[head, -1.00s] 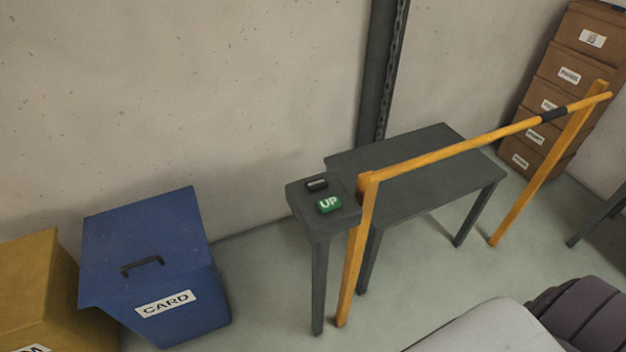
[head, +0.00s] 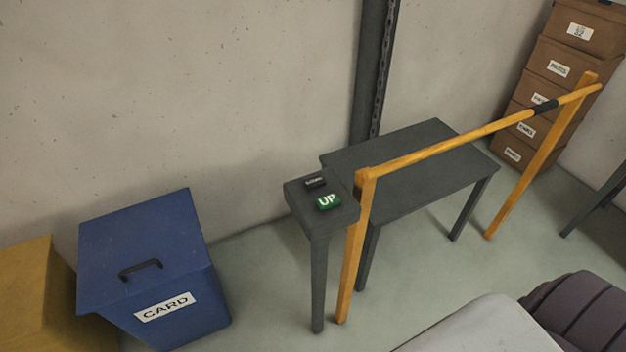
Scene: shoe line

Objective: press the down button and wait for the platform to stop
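A grey control post (head: 318,250) stands left of the yellow rail. On its top are a green UP button (head: 328,202), which looks lit, and a small black button (head: 315,183) behind it, whose label is too small to read. The grey platform (head: 410,170) is a flat table-like top on legs, behind the yellow rail and in front of a dark vertical mast (head: 374,75) with a chain. Neither of my grippers is in view.
A yellow rail (head: 450,145) on two posts runs along the platform's front. A blue CARD bin (head: 140,250) and a yellow bin (head: 35,295) stand at left. Brown labelled boxes (head: 565,70) are stacked at right. Floor between bin and post is clear.

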